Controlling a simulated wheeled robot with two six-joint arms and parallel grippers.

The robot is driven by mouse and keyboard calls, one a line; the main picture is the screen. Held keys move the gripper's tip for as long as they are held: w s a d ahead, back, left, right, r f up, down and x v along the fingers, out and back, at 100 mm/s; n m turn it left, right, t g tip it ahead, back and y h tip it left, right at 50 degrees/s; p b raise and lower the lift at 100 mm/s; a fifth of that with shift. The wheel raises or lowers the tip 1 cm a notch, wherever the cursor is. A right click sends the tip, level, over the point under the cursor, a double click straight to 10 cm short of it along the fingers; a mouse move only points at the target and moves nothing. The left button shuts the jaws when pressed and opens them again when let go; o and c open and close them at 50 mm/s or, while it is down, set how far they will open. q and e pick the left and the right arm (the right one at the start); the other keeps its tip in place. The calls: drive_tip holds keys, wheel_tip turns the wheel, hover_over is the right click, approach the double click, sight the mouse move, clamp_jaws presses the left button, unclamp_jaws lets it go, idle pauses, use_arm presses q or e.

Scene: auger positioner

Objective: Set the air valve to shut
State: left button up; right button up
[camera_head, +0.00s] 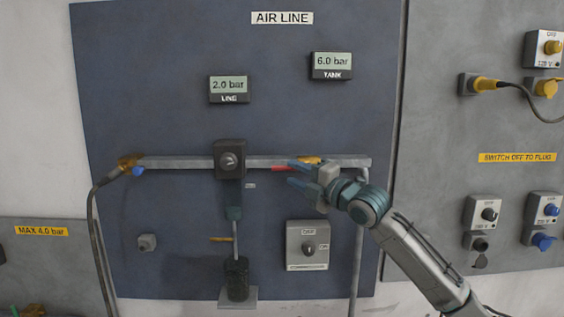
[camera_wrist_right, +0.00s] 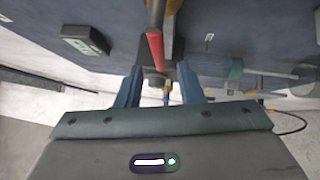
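The air valve shows in the head view as a yellow-brass body (camera_head: 309,160) on the grey horizontal pipe, partly hidden by my right gripper. Its red lever (camera_head: 280,168) points left, roughly along the pipe. My right gripper (camera_head: 293,174) is open, its fingers pointing left, one above the other, close to the lever. In the right wrist view the red lever (camera_wrist_right: 156,50) comes down from the top toward the gap between the open fingers (camera_wrist_right: 160,72). I cannot tell whether they touch it. My left gripper is not in view.
The line display (camera_head: 229,89) reads 2.0 bar and the tank display (camera_head: 331,66) 6.0 bar. A dark regulator with a knob (camera_head: 229,160) sits on the pipe left of the lever. A grey switch box (camera_head: 308,246) is below my gripper. A hose (camera_head: 96,225) hangs at left.

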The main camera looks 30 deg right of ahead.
sight(285, 168)
drive_tip(key=p+x, duration=0.2)
drive_tip(key=x, duration=0.2)
drive_tip(key=shift+r, duration=0.1)
drive_tip(key=shift+w+a, duration=0.15)
drive_tip(key=shift+w, duration=0.45)
clamp_jaws()
